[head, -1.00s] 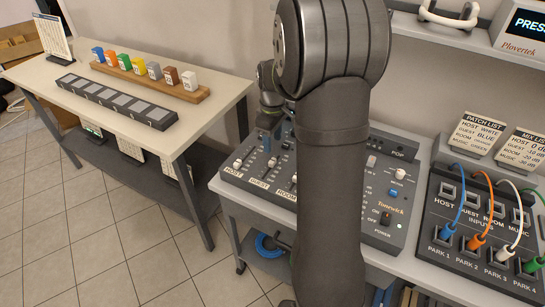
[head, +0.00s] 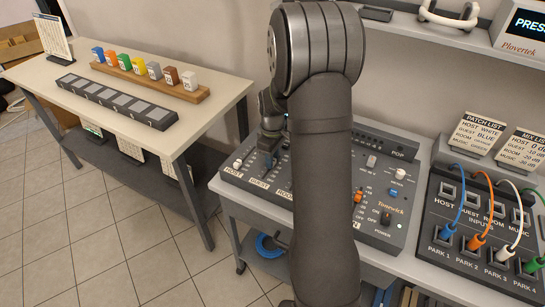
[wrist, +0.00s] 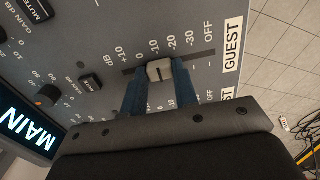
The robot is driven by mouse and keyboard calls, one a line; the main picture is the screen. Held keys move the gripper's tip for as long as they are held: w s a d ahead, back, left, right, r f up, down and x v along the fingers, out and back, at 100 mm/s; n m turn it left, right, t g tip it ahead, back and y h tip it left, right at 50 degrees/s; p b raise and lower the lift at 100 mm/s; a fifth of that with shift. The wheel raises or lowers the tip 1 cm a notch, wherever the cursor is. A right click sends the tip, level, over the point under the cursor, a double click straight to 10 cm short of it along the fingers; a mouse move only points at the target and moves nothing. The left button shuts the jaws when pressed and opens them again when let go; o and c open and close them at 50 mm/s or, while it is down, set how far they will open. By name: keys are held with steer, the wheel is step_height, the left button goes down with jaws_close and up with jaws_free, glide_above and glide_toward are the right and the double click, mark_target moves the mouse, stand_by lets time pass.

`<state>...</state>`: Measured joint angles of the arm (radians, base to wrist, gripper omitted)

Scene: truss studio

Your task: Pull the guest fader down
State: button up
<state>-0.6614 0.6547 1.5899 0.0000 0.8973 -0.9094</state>
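The guest fader's pale cap (wrist: 160,70) shows in the wrist view in its slot beside the GUEST label (wrist: 232,46). It stands close to the -10 mark, with OFF farther right. My gripper (wrist: 159,74) has its two blue fingers on either side of the cap, along the slot. They appear to touch it, with no clear gap. In the head view my gripper (head: 268,158) is down at the mixer (head: 380,235), above its GUEST label (head: 258,187). The cap is hidden there behind the fingers.
The host fader (head: 238,163) is just left of my gripper. My arm hides the mixer's middle. A patch panel (head: 470,255) with coloured cables stands to the right. A table (head: 45,78) with coloured blocks stands at left, across a floor gap.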

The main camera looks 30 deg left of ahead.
mark_target(263, 178)
jaws_close()
steer(key=shift+s, duration=3.2)
steer(key=o, duration=0.8)
jaws_free()
steer(key=shift+r, duration=0.1)
step_height(263, 178, up, 17)
steer(key=shift+r, duration=0.15)
